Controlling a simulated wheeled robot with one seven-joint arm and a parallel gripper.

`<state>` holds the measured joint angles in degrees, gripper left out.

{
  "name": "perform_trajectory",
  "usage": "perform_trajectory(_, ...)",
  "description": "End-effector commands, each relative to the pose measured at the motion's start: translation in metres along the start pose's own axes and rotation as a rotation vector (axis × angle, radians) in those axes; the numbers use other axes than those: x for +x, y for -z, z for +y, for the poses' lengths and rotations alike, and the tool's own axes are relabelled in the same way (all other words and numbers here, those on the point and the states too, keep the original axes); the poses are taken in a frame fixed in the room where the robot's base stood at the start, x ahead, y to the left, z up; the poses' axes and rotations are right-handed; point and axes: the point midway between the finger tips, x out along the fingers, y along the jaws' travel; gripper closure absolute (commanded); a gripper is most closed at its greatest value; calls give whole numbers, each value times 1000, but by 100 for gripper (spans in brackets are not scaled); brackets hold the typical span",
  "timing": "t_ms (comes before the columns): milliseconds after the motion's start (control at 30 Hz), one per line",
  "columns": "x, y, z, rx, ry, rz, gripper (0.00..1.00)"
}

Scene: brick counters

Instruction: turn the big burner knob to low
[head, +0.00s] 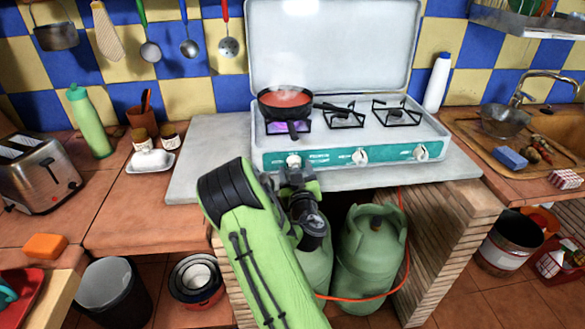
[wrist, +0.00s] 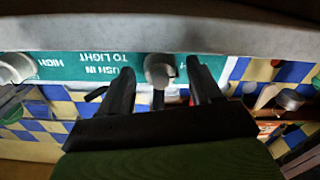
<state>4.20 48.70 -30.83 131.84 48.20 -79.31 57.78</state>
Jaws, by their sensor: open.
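A white camping stove (head: 300,139) with a teal front panel stands on the counter. Its panel carries a left knob (head: 293,160), a middle knob (head: 360,156) and a right knob (head: 421,152). My gripper (head: 293,176) is at the left knob, below the panel's lower edge. The wrist view is upside down; there the left knob (wrist: 160,68) lies between my two open fingers (wrist: 161,78), with a gap at each side. Labels "PUSH IN TO LIGHT" and "HIGH" show beside it. I cannot read the knob's exact setting.
A dark pan of red, steaming food (head: 285,101) sits on the left burner, with a purple glow under it. Green gas bottles (head: 371,250) and an orange hose stand below. A white butter dish (head: 151,161) is on the left counter.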

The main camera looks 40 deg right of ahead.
Motion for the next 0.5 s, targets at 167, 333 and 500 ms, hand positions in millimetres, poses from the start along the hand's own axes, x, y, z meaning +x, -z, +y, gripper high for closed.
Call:
perform_trajectory(167, 0, 0, 0, 0, 0, 0, 48)
perform_trajectory(333, 0, 0, 0, -1, 0, 0, 74)
perform_trajectory(500, 0, 0, 0, -1, 0, 0, 92)
